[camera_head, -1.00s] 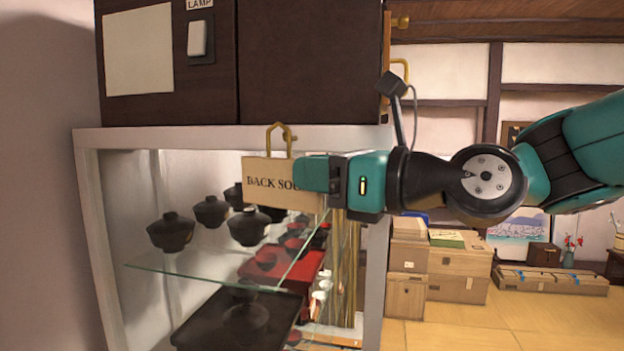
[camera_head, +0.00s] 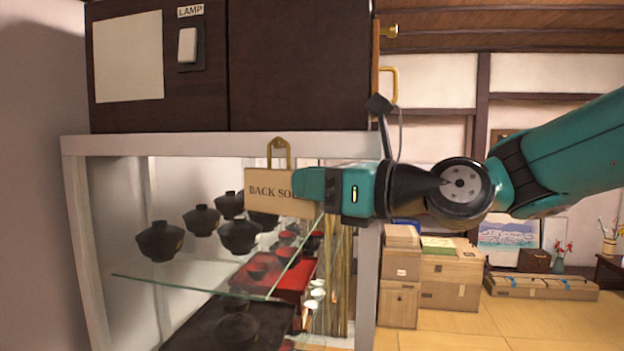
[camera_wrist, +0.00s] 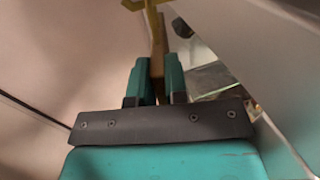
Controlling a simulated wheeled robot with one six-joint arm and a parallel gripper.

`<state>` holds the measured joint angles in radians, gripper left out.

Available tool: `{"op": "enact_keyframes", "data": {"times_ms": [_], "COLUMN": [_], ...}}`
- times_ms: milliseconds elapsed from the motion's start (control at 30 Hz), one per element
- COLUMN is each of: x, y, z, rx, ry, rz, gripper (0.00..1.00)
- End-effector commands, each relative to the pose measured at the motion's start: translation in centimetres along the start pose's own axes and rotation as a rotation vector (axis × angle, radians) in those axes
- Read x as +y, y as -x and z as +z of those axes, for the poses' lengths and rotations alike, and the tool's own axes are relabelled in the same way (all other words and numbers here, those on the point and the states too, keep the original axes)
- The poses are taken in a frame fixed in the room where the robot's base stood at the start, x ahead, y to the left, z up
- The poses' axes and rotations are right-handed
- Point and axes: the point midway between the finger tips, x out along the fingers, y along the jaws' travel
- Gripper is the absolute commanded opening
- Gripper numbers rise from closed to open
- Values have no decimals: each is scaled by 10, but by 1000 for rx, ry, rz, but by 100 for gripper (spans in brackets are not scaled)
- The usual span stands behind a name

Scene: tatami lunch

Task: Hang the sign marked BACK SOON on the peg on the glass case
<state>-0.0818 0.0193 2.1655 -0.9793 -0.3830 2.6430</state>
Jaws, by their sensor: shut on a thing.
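The tan BACK SOON sign (camera_head: 265,199) is upright in front of the glass case (camera_head: 100,145), its right part hidden by my gripper. My gripper (camera_head: 310,188) is shut on the sign's right side. The sign's brass loop (camera_head: 270,155) stands up in front of the case's white top rail. The peg is not clearly distinguishable from the loop now, and I cannot tell whether the loop is around it. In the wrist view, the sign (camera_wrist: 157,50) shows edge-on between both fingers, with the brass loop (camera_wrist: 142,5) beyond.
Dark lidded bowls (camera_head: 160,241) stand on a glass shelf (camera_head: 190,278) inside the case. A dark cabinet (camera_head: 300,70) with a LAMP switch (camera_head: 187,45) sits above. Cardboard boxes (camera_head: 450,283) stand on the floor to the right.

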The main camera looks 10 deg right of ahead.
Motion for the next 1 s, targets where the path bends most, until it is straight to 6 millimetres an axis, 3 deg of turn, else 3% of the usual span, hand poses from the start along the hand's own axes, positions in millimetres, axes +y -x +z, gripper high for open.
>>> {"op": "enact_keyframes", "data": {"times_ms": [400,433,533,567,1000], "x": [0,0,0,0,0], "y": [0,0,0,0,1], "z": [0,0,0,0,0], "rx": [0,0,0,0,1], "ry": [0,0,0,0,0], "rz": [0,0,0,0,1], "gripper": [0,19,42,44,44]}}
